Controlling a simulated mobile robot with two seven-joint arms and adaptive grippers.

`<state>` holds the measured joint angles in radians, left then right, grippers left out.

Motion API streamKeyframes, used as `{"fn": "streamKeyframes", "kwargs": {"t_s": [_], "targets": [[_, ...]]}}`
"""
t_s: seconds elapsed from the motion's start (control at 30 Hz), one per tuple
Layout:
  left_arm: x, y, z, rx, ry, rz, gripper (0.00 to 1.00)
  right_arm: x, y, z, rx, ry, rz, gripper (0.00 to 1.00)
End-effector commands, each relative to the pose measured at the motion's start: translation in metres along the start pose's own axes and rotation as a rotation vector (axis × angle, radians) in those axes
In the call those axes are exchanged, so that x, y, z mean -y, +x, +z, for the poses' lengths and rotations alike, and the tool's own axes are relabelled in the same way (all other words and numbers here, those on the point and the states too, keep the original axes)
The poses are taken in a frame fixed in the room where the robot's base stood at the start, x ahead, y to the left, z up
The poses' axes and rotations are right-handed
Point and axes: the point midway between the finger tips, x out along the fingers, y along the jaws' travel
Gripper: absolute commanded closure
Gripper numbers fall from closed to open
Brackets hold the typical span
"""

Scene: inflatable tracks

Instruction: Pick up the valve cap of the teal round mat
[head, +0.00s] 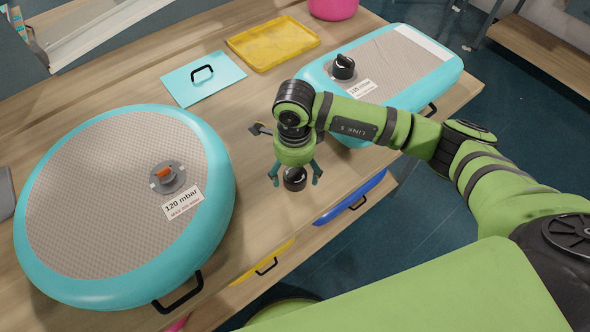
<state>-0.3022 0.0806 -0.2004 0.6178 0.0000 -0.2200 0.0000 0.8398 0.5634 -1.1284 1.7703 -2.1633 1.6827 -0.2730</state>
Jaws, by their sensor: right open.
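The teal round mat (70,268) lies on the left of the wooden table. Its valve (166,175) is uncovered and shows an orange centre, beside a label reading 120 mbar. A black round valve cap (294,178) is at the table's front edge, to the right of the mat and apart from it. My right gripper (295,179) points down over this cap, open, with one finger on each side of it. I cannot tell whether the fingers touch the cap. My left gripper is not in view.
A teal rectangular mat (440,68) with a black-capped valve (343,67) lies behind my right arm. A teal panel with a handle (180,84), a yellow tray (240,42) and a pink container (333,8) are at the back. Blue (372,186) and yellow (250,272) drawers sit below the front edge.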

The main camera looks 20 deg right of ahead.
Motion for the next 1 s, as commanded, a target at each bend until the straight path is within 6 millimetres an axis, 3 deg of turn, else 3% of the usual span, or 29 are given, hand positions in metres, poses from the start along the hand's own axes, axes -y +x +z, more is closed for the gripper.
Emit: {"fn": "streamKeyframes", "kwargs": {"t_s": [0.03,0.2,0.43,0.57,0.6,1.0], "targets": [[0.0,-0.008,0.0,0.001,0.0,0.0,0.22,-0.001,0.005,0.0,-0.001,0.002,0.005,0.15],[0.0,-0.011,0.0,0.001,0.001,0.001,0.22,-0.001,0.022,0.001,0.002,0.0,0.002,0.15],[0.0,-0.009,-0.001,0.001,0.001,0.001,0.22,0.0,0.025,0.001,0.003,-0.001,0.0,0.15],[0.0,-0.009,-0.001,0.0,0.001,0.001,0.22,0.0,0.025,0.001,0.003,-0.001,0.0,0.67],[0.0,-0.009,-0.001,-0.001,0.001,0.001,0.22,0.0,0.025,0.001,0.003,-0.001,0.0,0.71],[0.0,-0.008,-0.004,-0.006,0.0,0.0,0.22,0.0,0.023,0.001,0.004,-0.001,0.0,0.71]]}}
